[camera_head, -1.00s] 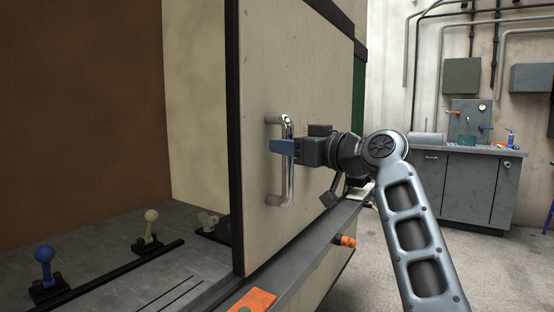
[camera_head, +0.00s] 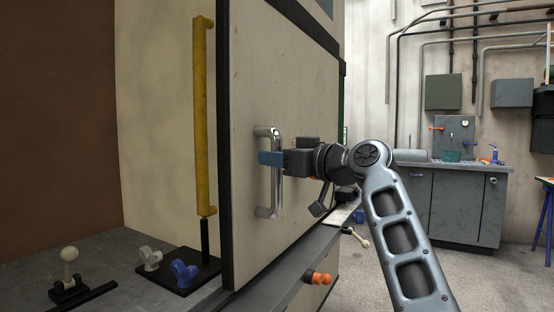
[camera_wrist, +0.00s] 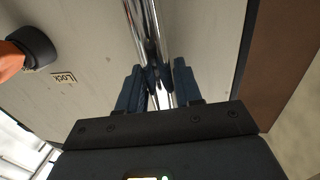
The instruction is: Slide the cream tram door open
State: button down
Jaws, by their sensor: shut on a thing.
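The cream tram door (camera_head: 285,75) stands in the middle of the head view, with a dark edge strip on its left side. An opening lies to the left of it. A vertical chrome handle (camera_head: 276,200) is fixed to the door. My gripper (camera_head: 270,159) is shut on this handle, its blue fingers around the bar at mid height. In the wrist view the chrome handle (camera_wrist: 142,30) runs between the two blue fingers (camera_wrist: 154,88). Part of the bar is hidden by the fingers.
Inside the opening are a yellow upright rail (camera_head: 204,120), a blue knob (camera_head: 184,272) and a cream ball lever (camera_head: 69,262). An orange knob (camera_head: 320,278) sticks out below the door. In the wrist view a "Lock" label (camera_wrist: 64,79) is beside an orange-and-black part. A grey workbench (camera_head: 455,200) stands at right.

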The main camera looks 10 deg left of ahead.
jog(key=c, duration=0.9)
grip_release()
jog(key=v, duration=0.7)
jog(key=shift+s+d, duration=0.25)
jog(key=shift+d, duration=0.1)
jog(key=shift+f, duration=0.1)
